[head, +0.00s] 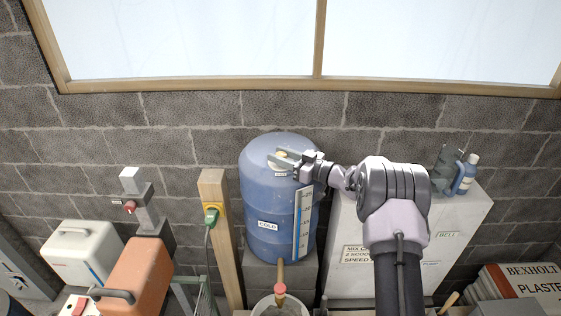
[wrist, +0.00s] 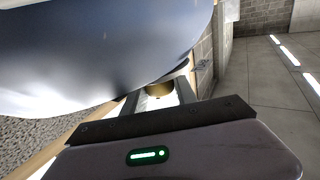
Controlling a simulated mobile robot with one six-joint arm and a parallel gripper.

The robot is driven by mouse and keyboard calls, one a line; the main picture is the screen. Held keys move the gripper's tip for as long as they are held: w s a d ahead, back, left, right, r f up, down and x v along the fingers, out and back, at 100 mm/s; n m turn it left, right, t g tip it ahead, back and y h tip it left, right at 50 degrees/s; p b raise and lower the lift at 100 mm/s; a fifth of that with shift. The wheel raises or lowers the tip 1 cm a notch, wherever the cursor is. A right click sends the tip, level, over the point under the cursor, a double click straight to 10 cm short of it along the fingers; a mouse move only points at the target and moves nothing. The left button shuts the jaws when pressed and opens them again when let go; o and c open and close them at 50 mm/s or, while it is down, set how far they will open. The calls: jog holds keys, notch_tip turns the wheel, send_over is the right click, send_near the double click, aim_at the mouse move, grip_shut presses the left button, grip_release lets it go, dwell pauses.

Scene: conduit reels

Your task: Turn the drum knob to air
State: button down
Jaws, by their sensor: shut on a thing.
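The blue drum (head: 262,205) stands upright against the block wall in the head view, with a "COLD" label and a white level scale on its front. Its curved blue side fills the upper left of the wrist view (wrist: 100,60). My gripper (head: 284,160) reaches in from the right to the drum's upper front. A brass-coloured knob (wrist: 158,88) shows between the two fingers in the wrist view, and my gripper (wrist: 160,97) is shut on it. A small label (head: 280,174) sits just below the fingers; its word is too small to read. The knob's setting cannot be told.
A white cabinet (head: 345,225) stands right of the drum, with a blue bottle (head: 465,175) on top. A wooden post (head: 215,240) with a yellow-green socket stands left. An orange case (head: 138,275) and a white case (head: 82,252) are lower left. A bucket (head: 278,305) stands below.

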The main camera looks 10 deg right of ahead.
jog(key=n+g+y+b, duration=0.1)
jog(key=g, duration=0.1)
jog(key=n+g+y+b, duration=0.1)
jog(key=n, duration=0.1)
jog(key=shift+f+g+y, duration=0.2)
jog(key=shift+g+y, duration=0.1)
jog(key=shift+g, duration=0.1)
jog(key=shift+n+g+y+b, duration=0.3)
jog(key=shift+g+b, duration=0.1)
jog(key=shift+b, duration=0.1)
jog(key=shift+r+g, duration=0.2)
jog(key=shift+g, duration=0.1)
jog(key=c, duration=1)
grip_release()
jog(key=b+v, duration=0.1)
jog(key=v, duration=1.6)
jog(key=shift+s+b, duration=0.15)
jog(key=shift+b, duration=0.15)
